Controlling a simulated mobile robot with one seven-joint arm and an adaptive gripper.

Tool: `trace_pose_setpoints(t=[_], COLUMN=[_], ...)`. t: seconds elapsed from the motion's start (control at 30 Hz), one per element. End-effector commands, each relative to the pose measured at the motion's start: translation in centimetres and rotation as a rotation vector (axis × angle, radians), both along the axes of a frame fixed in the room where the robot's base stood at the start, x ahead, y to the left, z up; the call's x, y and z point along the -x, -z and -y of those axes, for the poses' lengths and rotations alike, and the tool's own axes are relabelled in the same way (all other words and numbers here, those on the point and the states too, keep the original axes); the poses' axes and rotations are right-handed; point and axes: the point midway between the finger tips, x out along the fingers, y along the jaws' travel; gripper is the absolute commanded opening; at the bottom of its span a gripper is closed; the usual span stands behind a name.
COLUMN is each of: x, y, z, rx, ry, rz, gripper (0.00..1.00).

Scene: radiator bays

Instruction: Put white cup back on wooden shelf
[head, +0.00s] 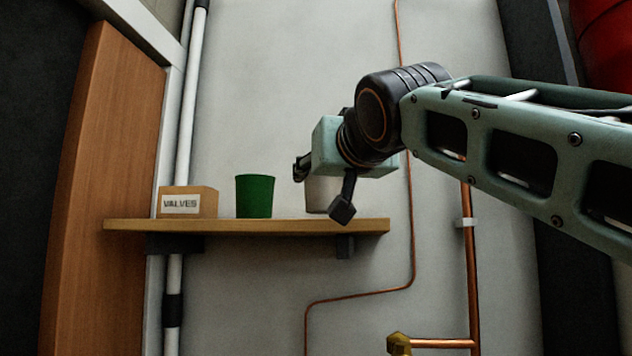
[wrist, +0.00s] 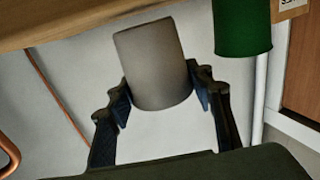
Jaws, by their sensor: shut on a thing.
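The white cup (head: 318,196) is at the right part of the wooden shelf (head: 250,227), partly hidden behind my gripper (head: 322,188). Its base is at about the level of the shelf top; I cannot tell whether it touches. In the wrist view the cup (wrist: 153,62) looks grey and sits between the two fingers of my gripper (wrist: 160,92), which is shut on its sides. The shelf (wrist: 70,18) crosses the top of that view, which looks turned over.
A green cup (head: 255,196) stands on the shelf left of the white cup, with a gap between. A box marked VALVES (head: 188,202) is at the left end. A copper pipe (head: 410,240) runs down the wall right of the shelf.

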Motion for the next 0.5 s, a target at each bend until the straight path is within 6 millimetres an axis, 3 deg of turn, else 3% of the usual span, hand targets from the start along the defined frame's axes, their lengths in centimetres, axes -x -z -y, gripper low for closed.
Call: trace_pose_setpoints(t=[0.5], x=[0.08], y=[1.34], z=[-0.02], rx=[0.001], ry=[-0.001], rz=[0.002], gripper=[0.19])
